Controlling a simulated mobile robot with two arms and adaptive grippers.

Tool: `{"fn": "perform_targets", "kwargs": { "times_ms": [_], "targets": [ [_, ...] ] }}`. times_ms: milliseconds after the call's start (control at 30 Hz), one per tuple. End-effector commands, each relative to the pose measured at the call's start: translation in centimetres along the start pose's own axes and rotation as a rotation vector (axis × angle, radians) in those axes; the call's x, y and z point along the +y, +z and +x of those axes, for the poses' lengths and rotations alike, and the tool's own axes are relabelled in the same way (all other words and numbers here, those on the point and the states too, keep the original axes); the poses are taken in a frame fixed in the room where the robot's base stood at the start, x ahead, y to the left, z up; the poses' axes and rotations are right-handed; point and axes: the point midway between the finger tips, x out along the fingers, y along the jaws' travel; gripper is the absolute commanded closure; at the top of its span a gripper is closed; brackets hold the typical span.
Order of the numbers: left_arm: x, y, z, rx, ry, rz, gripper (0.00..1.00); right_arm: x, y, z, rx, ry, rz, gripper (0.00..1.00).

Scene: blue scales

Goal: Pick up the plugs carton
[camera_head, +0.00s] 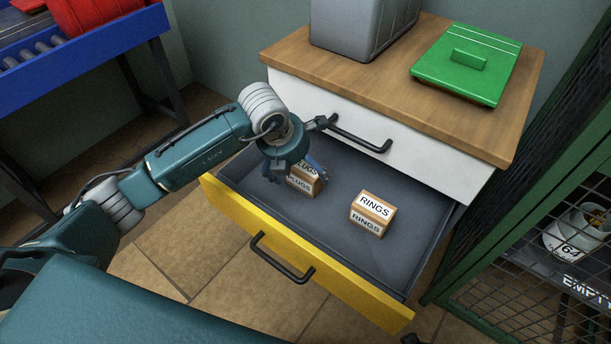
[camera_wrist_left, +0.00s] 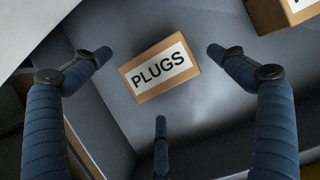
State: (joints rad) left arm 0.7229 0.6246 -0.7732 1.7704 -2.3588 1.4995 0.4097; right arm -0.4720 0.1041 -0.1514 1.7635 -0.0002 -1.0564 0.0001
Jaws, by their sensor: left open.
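The plugs carton (camera_head: 303,181) is a small brown box with white PLUGS labels, inside the open drawer with the yellow front. It also shows in the left wrist view (camera_wrist_left: 160,71), label facing the camera. My left gripper (camera_head: 296,176) is over the carton in the head view and hides part of it. In the left wrist view its blue fingers (camera_wrist_left: 157,75) are spread around the carton, with visible gaps on either side. The gripper is open and empty. My right gripper is not in view.
A rings carton (camera_head: 372,214) stands to the right in the same drawer (camera_head: 335,247). Above is a white drawer front with a black handle (camera_head: 360,134). A grey bin and a green lidded box (camera_head: 467,66) sit on the wooden top. A green mesh cage (camera_head: 520,220) stands at right.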

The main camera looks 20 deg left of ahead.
Motion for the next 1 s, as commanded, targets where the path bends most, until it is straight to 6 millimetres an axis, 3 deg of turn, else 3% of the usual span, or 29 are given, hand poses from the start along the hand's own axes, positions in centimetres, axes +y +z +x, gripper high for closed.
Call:
{"fn": "perform_targets", "kwargs": {
  "times_ms": [100,200,467,900,1000],
  "targets": [
    [-0.1,-0.1,2.0,0.003,-0.001,-0.002,0.04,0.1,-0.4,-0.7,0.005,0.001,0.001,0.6],
    [-0.1,0.0,2.7,0.002,-0.001,-0.001,0.04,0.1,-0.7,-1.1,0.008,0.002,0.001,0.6],
    [-0.1,0.0,2.9,0.0,-0.001,0.0,0.04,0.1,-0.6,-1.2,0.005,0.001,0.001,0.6],
    [0.0,0.1,2.8,-0.002,0.001,0.0,0.89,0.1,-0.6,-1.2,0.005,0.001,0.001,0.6],
    [0.0,0.1,2.8,-0.001,0.001,0.0,0.9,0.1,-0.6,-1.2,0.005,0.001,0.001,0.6]
  ]
}}
